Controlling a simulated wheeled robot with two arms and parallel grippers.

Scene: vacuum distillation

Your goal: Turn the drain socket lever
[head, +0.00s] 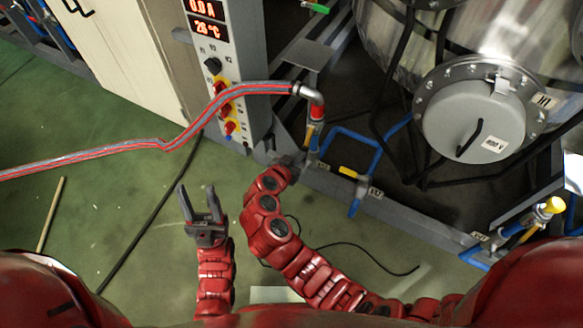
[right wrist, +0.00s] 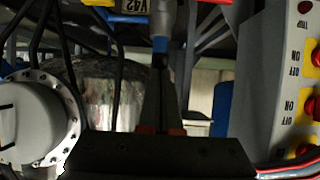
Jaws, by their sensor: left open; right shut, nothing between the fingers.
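The drain socket (head: 316,112) is at the end of the red and grey hose (head: 240,91), on the grey frame. A narrow yellow-orange lever (head: 309,136) shows just below it. My right gripper (head: 299,156) is close below this lever; its tips are small and dark, and contact cannot be told. In the right wrist view its fingers (right wrist: 161,68) are shut with nothing between them, pointing at a grey and blue fitting (right wrist: 161,27). A label reading V42 (right wrist: 134,6) is beside that fitting. My left gripper (head: 200,204) is open and empty above the green floor.
Another valve with a yellow handle (head: 351,172) sits right of the socket on blue pipe. A control panel (head: 220,70) with red switches stands behind the hose. A large steel vessel with a round hatch (head: 474,110) is at right. Black cables lie on the floor.

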